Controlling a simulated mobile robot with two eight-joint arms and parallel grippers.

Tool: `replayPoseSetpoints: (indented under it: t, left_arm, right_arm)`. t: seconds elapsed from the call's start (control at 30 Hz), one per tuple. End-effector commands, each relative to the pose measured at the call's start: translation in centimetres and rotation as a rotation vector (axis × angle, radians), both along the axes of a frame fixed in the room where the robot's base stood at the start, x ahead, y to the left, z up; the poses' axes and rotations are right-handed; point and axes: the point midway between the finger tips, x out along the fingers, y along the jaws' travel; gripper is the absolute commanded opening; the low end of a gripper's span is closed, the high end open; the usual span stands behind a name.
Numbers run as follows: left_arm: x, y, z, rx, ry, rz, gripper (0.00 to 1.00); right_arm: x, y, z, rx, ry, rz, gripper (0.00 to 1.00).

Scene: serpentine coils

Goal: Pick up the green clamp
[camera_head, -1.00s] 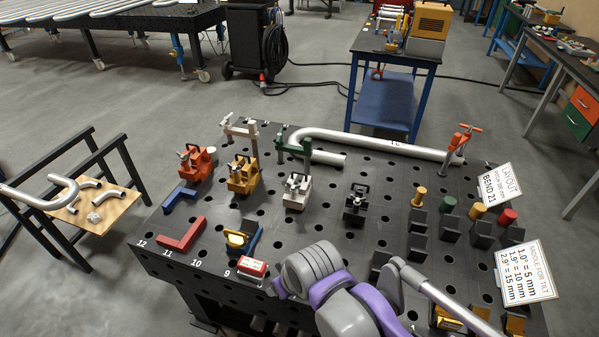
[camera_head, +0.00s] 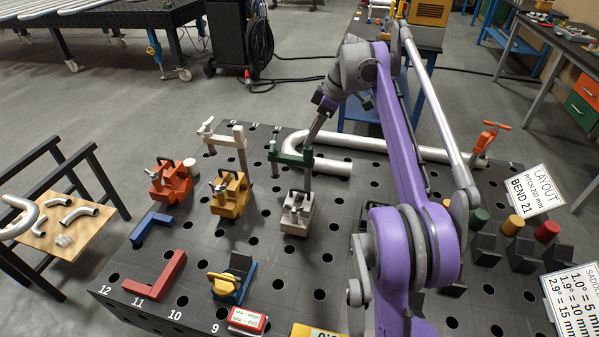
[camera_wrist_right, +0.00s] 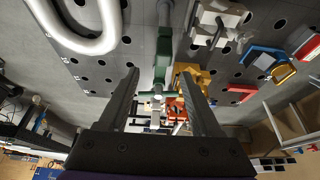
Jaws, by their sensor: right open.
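The green clamp (camera_head: 288,157) stands upright on the dark perforated table, left of the long bent pipe. In the right wrist view the green clamp (camera_wrist_right: 164,50) lies in line with the gap between my fingers. My right gripper (camera_head: 311,138) is open at the clamp's upper right side, with its fingers pointing down toward it. In the right wrist view my right gripper (camera_wrist_right: 159,73) has a finger on each side of the clamp; I cannot tell if either touches it. The clamp's right end is partly hidden by the fingers. My left gripper is not in view.
A pale clamp (camera_head: 228,138) stands to the left. Red (camera_head: 170,182), orange (camera_head: 229,194) and white (camera_head: 298,212) toggle clamps stand in front. The silver bent pipe (camera_head: 360,143) runs behind my right arm.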

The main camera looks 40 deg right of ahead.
Motion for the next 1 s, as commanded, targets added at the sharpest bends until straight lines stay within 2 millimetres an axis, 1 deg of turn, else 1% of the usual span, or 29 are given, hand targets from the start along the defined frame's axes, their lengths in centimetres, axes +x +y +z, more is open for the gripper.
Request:
replayPoseSetpoints:
  t: [0.03,0.13,0.2,0.37,0.43,0.6,0.7,0.8,1.0]
  left_arm:
    - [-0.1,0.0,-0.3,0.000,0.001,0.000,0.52]
    - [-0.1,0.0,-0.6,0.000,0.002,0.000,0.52]
    - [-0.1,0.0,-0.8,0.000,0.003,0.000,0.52]
    - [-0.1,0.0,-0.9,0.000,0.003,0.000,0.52]
    - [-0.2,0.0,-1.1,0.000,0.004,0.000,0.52]
    - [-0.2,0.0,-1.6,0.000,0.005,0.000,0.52]
    - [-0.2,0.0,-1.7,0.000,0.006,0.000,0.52]
    - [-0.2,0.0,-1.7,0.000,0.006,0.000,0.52]
    - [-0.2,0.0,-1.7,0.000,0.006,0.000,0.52]
  right_arm:
    - [0.3,0.3,-1.0,0.000,0.000,0.003,0.65]
    - [0.7,0.7,-2.5,0.000,0.000,0.002,0.65]
    - [1.0,1.0,-3.3,0.000,0.000,0.001,0.65]
    - [1.3,1.2,-4.3,0.000,0.000,0.000,0.65]
    - [1.4,1.4,-5.0,0.000,0.000,0.000,0.65]
    - [1.7,2.1,-7.6,0.000,0.000,0.000,0.65]
    - [2.1,2.4,-8.6,0.000,0.000,0.000,0.65]
    - [2.2,2.5,-9.1,0.000,0.000,0.000,0.65]
    - [2.2,2.5,-9.1,-0.001,0.000,-0.001,0.65]
